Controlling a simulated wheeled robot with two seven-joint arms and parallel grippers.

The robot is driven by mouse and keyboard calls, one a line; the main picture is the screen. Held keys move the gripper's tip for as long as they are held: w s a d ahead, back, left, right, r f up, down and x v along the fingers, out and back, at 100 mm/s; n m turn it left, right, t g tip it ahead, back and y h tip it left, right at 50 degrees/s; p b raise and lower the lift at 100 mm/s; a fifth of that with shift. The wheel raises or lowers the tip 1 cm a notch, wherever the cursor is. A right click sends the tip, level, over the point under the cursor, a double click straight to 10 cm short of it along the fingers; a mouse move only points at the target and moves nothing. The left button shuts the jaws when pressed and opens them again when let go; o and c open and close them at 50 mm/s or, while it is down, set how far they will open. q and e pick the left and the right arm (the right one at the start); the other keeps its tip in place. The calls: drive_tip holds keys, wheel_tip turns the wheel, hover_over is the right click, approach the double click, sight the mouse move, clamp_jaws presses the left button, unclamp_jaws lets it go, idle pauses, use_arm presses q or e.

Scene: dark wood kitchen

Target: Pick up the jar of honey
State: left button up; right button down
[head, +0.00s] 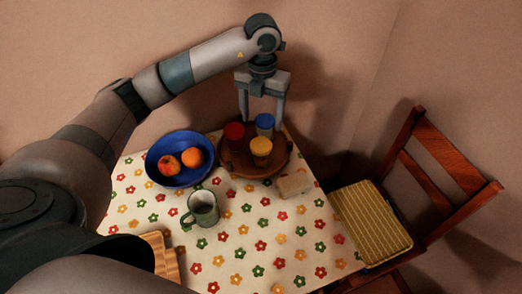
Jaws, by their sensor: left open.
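Three small jars stand on a round wooden tray (233,168) at the back of the table: one with a red lid (234,130), one with a blue lid (264,121) and one with a yellow lid (261,147). No label is readable, so I cannot tell for sure which holds honey. My left gripper (262,118) points down over the back of the tray. Its fingers are apart, one on each side of the blue-lidded jar in the picture; I cannot tell whether they touch it. The yellow-lidded jar is in front of the gripper. My right gripper is out of view.
A blue bowl (163,146) with fruit stands left of the tray. A green-grey mug (203,208), a small beige block (294,185) and a wooden board (162,252) lie nearer on the flowered tablecloth (265,232). A chair (440,165) stands at right. Walls rise close behind.

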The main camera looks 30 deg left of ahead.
sight(261, 145)
use_arm(q)
wheel_tip(261, 145, down, 2)
drive_tip(key=shift+f+p, duration=0.25)
drive_tip(key=shift+p, duration=0.15)
wheel_tip(261, 145, down, 6)
drive_tip(key=shift+r+p, duration=0.15)
drive_tip(key=shift+p, duration=0.75)
drive_tip(key=shift+f, duration=0.7)
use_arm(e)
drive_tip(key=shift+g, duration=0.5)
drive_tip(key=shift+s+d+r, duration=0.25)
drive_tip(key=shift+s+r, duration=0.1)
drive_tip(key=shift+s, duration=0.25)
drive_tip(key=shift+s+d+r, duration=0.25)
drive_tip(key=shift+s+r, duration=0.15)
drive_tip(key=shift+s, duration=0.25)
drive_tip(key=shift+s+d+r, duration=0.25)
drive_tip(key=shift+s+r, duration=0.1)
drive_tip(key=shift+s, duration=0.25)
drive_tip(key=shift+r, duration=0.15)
